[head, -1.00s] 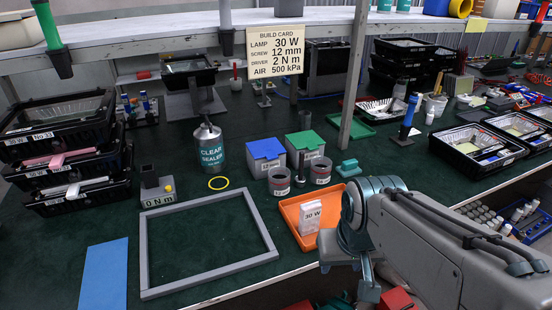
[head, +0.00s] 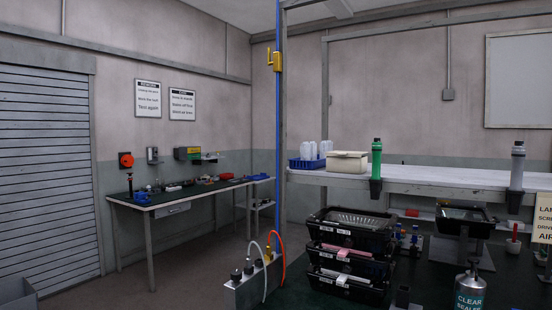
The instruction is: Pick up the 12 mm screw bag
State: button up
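No 12 mm screw bag can be made out in the head view. My gripper is outside the view. The build card (head: 543,218) shows at the right edge, cut off, so only the starts of its lines can be read. Black trays (head: 350,252) stand stacked at the left end of the dark green workbench, one with a pink item and one with a white item at the front. Their labels are too small to read surely.
A sealer bottle (head: 470,291) stands at the lower right. A shelf (head: 450,178) holds a blue crate (head: 307,164) and a beige box (head: 347,162). A side table (head: 180,196) with small items stands at the back left. Open floor lies before the grey shutter (head: 45,180).

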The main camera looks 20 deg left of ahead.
aim_at(313, 146)
jog(key=u, duration=1)
jog(key=i, duration=0.55)
jog(key=z, duration=0.3)
